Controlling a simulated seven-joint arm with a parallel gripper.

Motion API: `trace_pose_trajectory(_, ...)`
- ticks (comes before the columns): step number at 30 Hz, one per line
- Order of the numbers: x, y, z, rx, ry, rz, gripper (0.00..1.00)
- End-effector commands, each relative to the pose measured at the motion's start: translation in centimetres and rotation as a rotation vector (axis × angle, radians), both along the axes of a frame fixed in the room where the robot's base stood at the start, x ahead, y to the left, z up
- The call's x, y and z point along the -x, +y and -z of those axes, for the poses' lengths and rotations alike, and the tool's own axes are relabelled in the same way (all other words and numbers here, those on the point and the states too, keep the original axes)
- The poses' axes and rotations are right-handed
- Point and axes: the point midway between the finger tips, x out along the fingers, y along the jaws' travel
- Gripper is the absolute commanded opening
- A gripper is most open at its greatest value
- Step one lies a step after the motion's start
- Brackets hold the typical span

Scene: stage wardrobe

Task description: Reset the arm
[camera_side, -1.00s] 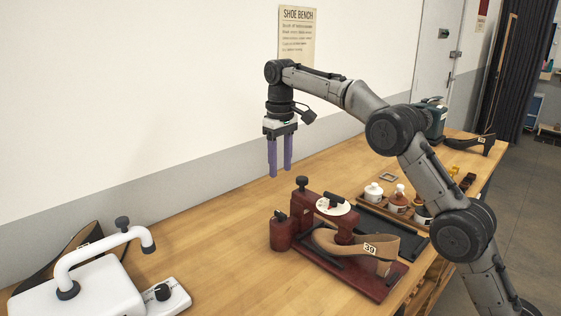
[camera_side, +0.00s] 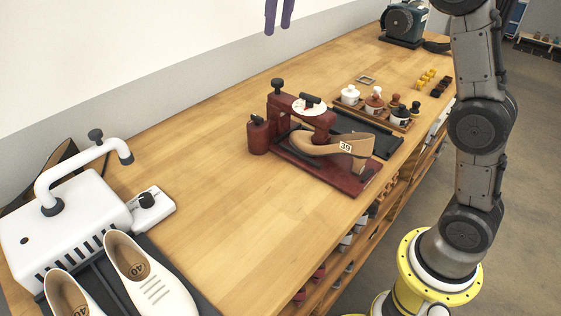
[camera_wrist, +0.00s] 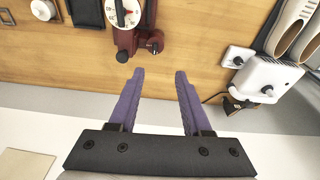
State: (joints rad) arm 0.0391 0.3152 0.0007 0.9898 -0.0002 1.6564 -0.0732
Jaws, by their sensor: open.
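My gripper (camera_side: 279,28) shows only its purple finger ends at the top edge of the side view, high above the bench near the wall. In the wrist view my gripper (camera_wrist: 159,74) is open, its two purple fingers apart with nothing between them. My arm stands at the right of the side view on its yellow base, and its upper part is out of the picture. The wooden bench (camera_side: 205,160) lies below the gripper. A dark red press (camera_side: 355,185) holding a tan heeled shoe (camera_side: 318,147) stands on it, apart from the gripper.
A white machine (camera_side: 75,218) and a pair of cream shoes (camera_side: 150,275) are at the left. A tray of jars (camera_side: 374,115) stands behind the press. A dark green machine (camera_side: 404,22) is at the far end. The bench between white machine and press is clear.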

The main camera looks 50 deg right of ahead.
Motion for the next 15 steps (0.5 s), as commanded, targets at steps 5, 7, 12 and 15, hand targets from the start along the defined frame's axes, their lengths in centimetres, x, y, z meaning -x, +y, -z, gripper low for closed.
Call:
trace_pose_trajectory(5,7.1,0.7,-2.5,0.001,-0.074,-0.004,0.49)
trace_pose_trajectory(7,9.8,0.9,-2.6,0.001,-0.102,-0.005,0.49)
trace_pose_trajectory(12,16.2,1.3,-1.4,-0.001,-0.168,-0.004,0.49)
trace_pose_trajectory(15,19.7,1.5,0.5,-0.003,-0.203,-0.003,0.49)
